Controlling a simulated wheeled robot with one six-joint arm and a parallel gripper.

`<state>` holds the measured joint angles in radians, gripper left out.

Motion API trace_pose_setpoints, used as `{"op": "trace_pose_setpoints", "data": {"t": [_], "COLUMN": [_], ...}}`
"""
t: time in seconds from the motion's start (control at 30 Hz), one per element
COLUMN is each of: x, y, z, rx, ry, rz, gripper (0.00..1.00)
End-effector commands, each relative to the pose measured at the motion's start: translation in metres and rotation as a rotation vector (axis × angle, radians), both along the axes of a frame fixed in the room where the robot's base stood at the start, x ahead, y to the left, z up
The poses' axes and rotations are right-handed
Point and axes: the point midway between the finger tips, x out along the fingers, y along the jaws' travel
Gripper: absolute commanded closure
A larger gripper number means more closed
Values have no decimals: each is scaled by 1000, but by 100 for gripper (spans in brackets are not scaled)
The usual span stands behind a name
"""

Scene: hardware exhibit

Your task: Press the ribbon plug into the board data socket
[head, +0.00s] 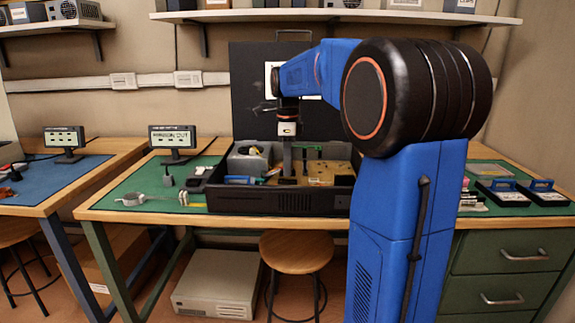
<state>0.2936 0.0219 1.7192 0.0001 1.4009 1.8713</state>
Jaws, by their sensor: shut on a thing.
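My gripper (288,180) points straight down into the open black computer case (285,200) on the middle bench. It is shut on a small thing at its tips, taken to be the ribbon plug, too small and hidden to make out. A tan board (322,173) lies in the case, to the right of my gripper. A grey metal box (250,158) is at the case's back left.
The case's front wall stands before my gripper. A small display (172,138) stands on the green mat (150,185) at left, with a grey clamp-like part (130,199). Black trays with blue parts (505,190) lie at right. A dark panel (250,90) rises behind the case.

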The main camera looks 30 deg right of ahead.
Motion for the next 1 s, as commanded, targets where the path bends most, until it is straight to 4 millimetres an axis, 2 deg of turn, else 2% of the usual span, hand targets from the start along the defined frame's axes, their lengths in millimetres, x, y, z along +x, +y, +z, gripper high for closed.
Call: {"op": "trace_pose_setpoints", "data": {"t": [1.0], "x": [0], "y": [0], "z": [-6], "rx": [0], "ry": [0], "rz": [0], "gripper": [100]}}
